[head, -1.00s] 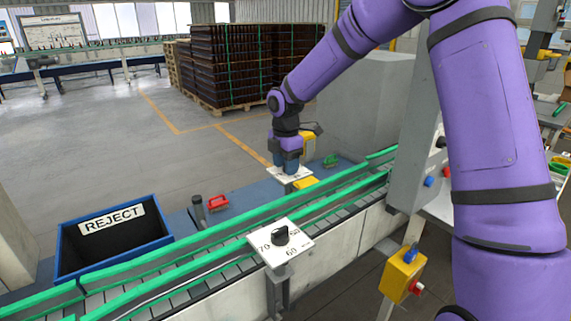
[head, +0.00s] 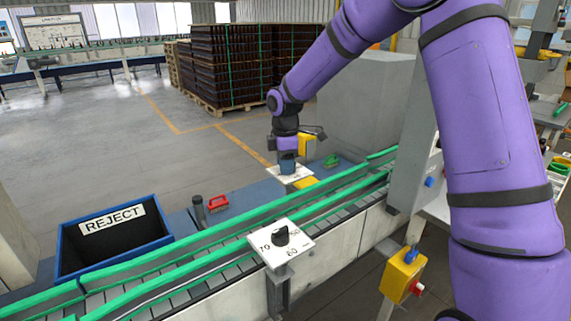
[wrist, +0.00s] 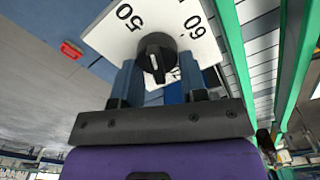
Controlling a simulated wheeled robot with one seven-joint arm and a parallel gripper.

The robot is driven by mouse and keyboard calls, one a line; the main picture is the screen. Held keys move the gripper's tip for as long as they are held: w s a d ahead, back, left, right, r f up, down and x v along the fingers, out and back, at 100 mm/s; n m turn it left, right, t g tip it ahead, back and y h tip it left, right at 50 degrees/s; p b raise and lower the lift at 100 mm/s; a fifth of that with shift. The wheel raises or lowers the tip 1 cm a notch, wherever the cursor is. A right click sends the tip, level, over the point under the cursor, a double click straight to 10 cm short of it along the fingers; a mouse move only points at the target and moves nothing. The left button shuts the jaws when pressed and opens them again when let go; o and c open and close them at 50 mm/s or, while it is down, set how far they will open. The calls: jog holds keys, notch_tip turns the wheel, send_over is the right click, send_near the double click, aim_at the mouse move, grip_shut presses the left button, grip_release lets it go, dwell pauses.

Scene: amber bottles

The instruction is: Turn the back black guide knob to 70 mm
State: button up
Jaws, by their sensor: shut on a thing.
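The back black guide knob (wrist: 157,54) sits on a white dial plate (wrist: 118,35) in the wrist view. The numbers 50 and 60 show there; 70 is not visible. A white line on the knob runs toward my gripper's palm. My gripper (wrist: 158,72) has its two blue-grey fingers on either side of the knob and is shut on it. In the head view my gripper (head: 288,166) points down over the back dial plate (head: 301,176) beyond the conveyor, and hides the knob there.
A front black knob (head: 281,237) stands on its own dial plate (head: 266,251) on the near side. Green conveyor rails (head: 215,247) run between the two dials. A blue REJECT bin (head: 152,253), a red clip (head: 218,202) and a dark post (head: 199,211) lie to the left.

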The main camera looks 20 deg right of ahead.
jog(key=m, duration=0.4)
jog(key=shift+w+m, duration=0.3)
jog(key=shift+m, duration=0.1)
jog(key=m, duration=0.3)
jog(key=shift+w+d+m, duration=0.15)
jog(key=shift+m, duration=0.15)
jog(key=m, duration=0.3)
jog(key=shift+w+d+m, duration=0.1)
jog(key=shift+d+m, duration=0.05)
jog(key=shift+m, duration=0.15)
jog(key=m, duration=0.3)
jog(key=shift+d+m, duration=0.2)
jog(key=shift+m, duration=0.1)
jog(key=m, duration=0.3)
jog(key=shift+d+m, duration=0.2)
jog(key=shift+m, duration=0.2)
jog(key=m, duration=0.3)
jog(key=shift+d+m, duration=0.2)
jog(key=shift+m, duration=0.1)
jog(key=m, duration=0.3)
jog(key=shift+d, duration=0.15)
jog(key=shift+s+d+m, duration=0.1)
jog(key=shift+s+m, duration=0.1)
jog(key=shift+m, duration=1.05)
jog(key=shift+s+d+m, duration=0.1)
jog(key=shift+s+m, duration=0.05)
jog(key=shift+m, duration=1.1)
